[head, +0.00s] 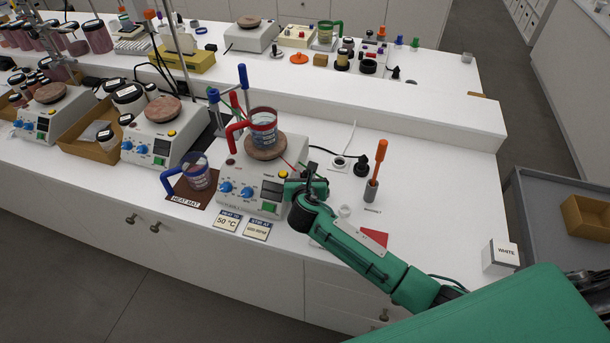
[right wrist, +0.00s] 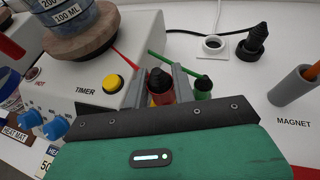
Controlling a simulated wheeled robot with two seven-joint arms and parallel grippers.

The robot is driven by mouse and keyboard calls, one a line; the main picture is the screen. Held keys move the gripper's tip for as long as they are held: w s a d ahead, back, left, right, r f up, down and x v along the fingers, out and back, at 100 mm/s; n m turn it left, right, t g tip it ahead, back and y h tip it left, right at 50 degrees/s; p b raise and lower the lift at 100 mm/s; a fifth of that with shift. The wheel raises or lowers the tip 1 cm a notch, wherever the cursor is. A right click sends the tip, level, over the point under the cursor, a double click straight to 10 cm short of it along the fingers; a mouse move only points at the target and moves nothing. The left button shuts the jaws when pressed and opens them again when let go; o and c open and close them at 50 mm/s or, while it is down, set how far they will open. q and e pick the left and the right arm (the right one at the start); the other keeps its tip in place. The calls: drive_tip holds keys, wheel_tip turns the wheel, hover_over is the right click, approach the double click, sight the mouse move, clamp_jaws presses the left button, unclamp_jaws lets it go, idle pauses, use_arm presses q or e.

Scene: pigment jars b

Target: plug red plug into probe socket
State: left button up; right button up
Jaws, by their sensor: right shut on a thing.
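In the right wrist view my right gripper (right wrist: 165,92) is shut on the red plug (right wrist: 159,87), which has a black top and stands between the two grey fingers. A red lead runs from near it toward the hotplate. A green plug (right wrist: 203,88) with a black top is just right of the right finger, with a green lead. In the head view my right gripper (head: 305,188) is at the right side of the front hotplate (head: 250,195) and hides the plugs. I cannot make out the probe socket; that hotplate side is partly hidden. My left gripper is not in view.
A beaker with a red handle (head: 263,125) stands on the hotplate. Behind the gripper are a white ring (head: 339,161) and an upright black plug (head: 362,166). An orange-handled magnet rod (head: 377,165) stands to the right. A blue-handled mug (head: 197,174) is left. The bench's right part is fairly clear.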

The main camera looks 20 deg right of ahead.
drive_tip(key=shift+f, duration=0.35)
drive_tip(key=o, duration=1)
drive_tip(key=shift+o, duration=0.2)
drive_tip(key=b+v, duration=0.3)
drive_tip(key=v, duration=1)
drive_tip(key=shift+s+b, duration=0.3)
drive_tip(key=shift+s, duration=0.1)
